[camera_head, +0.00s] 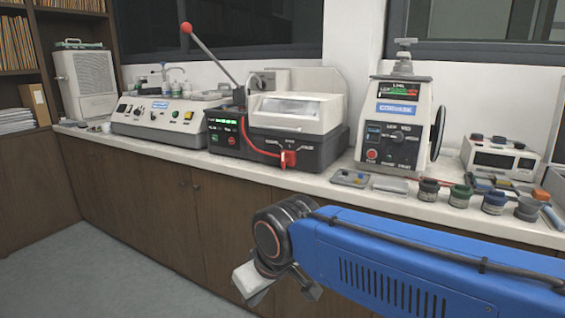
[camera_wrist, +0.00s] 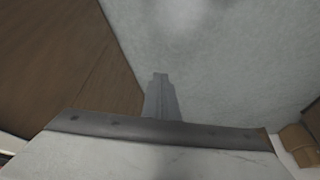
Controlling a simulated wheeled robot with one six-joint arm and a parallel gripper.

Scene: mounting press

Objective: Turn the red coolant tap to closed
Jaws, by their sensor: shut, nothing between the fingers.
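The red coolant tap (camera_head: 288,159) is on the front of the dark-based machine with a pale hood (camera_head: 296,112), at its lower right. Its handle looks like a short upright red block, with a thin red line running to it from the upper left. Small white labels sit above it, too small to read. My gripper (camera_head: 254,296) hangs low in front of the cabinets, below the worktop and well clear of the tap. In the wrist view its fingers (camera_wrist: 160,92) are together and empty over the floor. The tap is not in the wrist view.
A long red-knobbed lever (camera_head: 208,52) rises at the machine's left. A white tester (camera_head: 401,120) stands to the right. Small trays and several lidded jars (camera_head: 460,195) line the worktop's right front edge. Brown cabinets (camera_head: 150,190) run below; the floor (camera_head: 60,270) is clear.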

